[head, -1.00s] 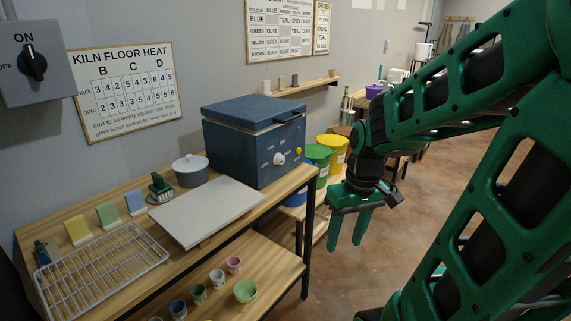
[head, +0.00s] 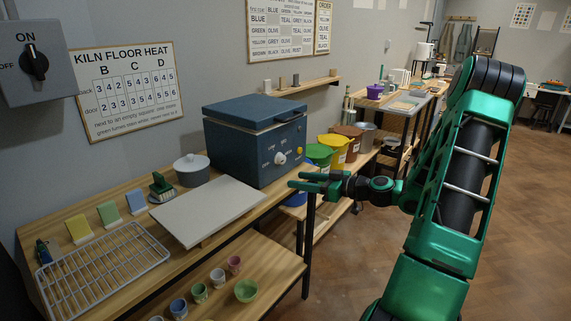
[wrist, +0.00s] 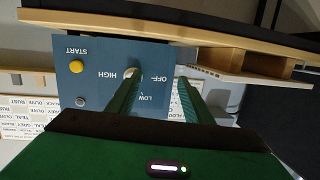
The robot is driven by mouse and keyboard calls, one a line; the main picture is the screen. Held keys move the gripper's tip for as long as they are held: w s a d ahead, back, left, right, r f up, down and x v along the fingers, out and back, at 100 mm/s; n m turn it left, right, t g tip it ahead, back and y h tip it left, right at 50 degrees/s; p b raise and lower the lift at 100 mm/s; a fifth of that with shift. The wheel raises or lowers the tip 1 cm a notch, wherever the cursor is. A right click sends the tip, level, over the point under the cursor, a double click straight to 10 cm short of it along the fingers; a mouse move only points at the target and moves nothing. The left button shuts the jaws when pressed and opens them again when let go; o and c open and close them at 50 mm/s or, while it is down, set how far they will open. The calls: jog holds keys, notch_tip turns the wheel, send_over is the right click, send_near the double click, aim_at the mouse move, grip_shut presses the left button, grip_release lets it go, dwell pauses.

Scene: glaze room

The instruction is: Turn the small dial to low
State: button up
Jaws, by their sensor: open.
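The small dial (head: 280,158) is a white knob on the front of the blue kiln box (head: 245,150). The labels OFF, LOW and HIGH are printed around it. In the wrist view the panel is upside down, and the dial (wrist: 130,73) is partly hidden behind my left-hand finger; I cannot tell its setting. My gripper (head: 298,180) is in front of the panel, slightly below and right of the dial in the head view. Its two green fingers (wrist: 160,78) are apart with nothing between them. I cannot tell whether a finger touches the dial.
A yellow START button (wrist: 76,66) and a grey button (wrist: 80,101) share the panel. A pale board (head: 207,210) lies on the bench left of my gripper. Green (head: 318,155) and yellow (head: 336,148) buckets stand behind it. Open floor is at the right.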

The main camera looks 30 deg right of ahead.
aim_at(284, 159)
jog(key=d+r+m+t+h, duration=0.1)
jog(key=d+r+t, duration=0.15)
jog(key=d, duration=0.25)
jog(key=x, duration=1.1)
jog(key=shift+w+a, duration=0.1)
jog(key=c, duration=1)
